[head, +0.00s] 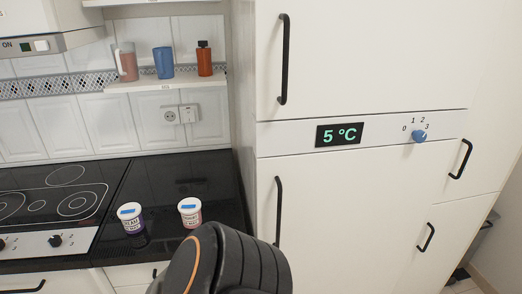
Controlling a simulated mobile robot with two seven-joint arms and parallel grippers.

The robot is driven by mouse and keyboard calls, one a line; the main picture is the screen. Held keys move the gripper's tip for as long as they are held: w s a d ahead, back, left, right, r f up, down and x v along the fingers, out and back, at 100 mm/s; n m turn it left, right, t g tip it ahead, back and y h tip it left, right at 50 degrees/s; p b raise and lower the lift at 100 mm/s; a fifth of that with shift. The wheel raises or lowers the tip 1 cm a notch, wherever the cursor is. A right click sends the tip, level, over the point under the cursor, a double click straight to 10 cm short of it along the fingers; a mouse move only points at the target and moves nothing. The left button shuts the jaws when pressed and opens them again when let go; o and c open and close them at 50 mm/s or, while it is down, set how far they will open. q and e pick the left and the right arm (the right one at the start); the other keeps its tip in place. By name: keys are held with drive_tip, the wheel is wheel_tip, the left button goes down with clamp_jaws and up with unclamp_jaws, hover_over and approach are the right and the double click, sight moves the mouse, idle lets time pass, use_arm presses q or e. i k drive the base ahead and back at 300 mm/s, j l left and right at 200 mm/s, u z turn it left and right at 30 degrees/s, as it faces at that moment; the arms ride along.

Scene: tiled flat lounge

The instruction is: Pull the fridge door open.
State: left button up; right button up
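The white fridge (340,250) stands upright, with a large upper door (370,55) and a lower door (345,205). Both doors look shut. The upper door has a long black vertical handle (284,60) near its left edge. The lower door has a similar black handle (277,205), its lower end close to or behind my dark arm. Between the doors is a panel with a display (340,134) reading 5 °C and a blue dial (419,137). A dark link of my arm with an orange ring covers the bottom middle. Neither gripper's fingers show.
Two small tubs, one purple-marked (131,217) and one red-marked (190,212), stand on the black counter (170,175) left of the fridge. A hob (50,200) is further left. A shelf (165,82) holds a jug, a blue cup and a bottle. White cabinets (485,140) adjoin the right.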

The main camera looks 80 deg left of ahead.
sight(345, 221)
drive_tip(key=k+l+u, duration=0.45)
drive_tip(key=k+u, duration=0.1)
drive_tip(key=u, duration=2.45)
